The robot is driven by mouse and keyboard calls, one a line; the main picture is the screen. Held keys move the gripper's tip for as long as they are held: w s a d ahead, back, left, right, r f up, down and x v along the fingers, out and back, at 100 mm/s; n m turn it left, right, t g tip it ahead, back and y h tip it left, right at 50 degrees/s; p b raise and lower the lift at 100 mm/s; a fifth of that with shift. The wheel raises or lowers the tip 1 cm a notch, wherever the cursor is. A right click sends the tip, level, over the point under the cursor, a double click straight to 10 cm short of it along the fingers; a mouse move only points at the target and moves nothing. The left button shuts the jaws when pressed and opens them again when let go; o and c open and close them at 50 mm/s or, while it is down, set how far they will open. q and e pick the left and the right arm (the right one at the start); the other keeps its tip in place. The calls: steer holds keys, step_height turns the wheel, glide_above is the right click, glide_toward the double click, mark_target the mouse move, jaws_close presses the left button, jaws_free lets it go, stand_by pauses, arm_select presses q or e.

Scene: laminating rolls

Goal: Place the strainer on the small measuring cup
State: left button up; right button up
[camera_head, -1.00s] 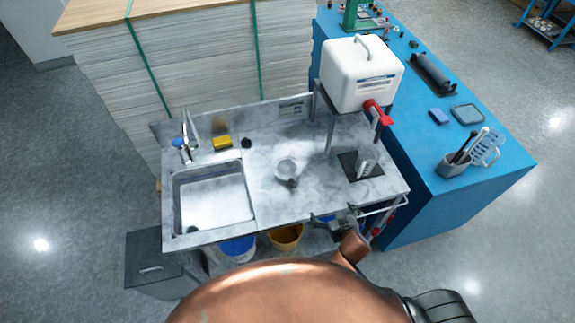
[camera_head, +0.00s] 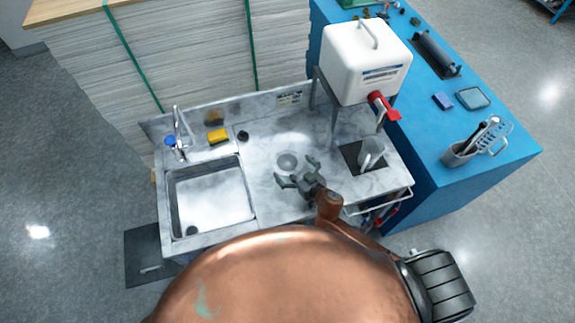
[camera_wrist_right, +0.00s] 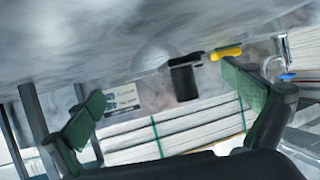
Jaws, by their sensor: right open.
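The strainer (camera_head: 288,160) lies on the metal counter, a round pale mesh bowl. In the right wrist view its bowl (camera_wrist_right: 155,57) is blurred and a thick dark handle (camera_wrist_right: 185,82) points toward me. My right gripper (camera_head: 297,171) is open above the handle side of the strainer. In the wrist view the handle shows between the spread fingers (camera_wrist_right: 163,88), apart from both. A clear cup (camera_head: 371,153), seemingly the small measuring cup, stands on the dark grate under the red spout. My left gripper is not in view.
The white water tank (camera_head: 366,60) on its metal stand rises at the counter's right rear. A sink (camera_head: 210,195) is at left, with a faucet (camera_head: 178,138) and yellow sponge (camera_head: 217,136) behind. A blue table (camera_head: 440,125) adjoins at right. Counter around the strainer is mostly clear.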

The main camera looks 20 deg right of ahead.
steer(key=shift+x, duration=1.4)
steer(key=c, duration=1.2)
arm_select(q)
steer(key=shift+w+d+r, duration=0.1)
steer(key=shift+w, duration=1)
arm_select(e)
steer(key=shift+r, duration=0.1)
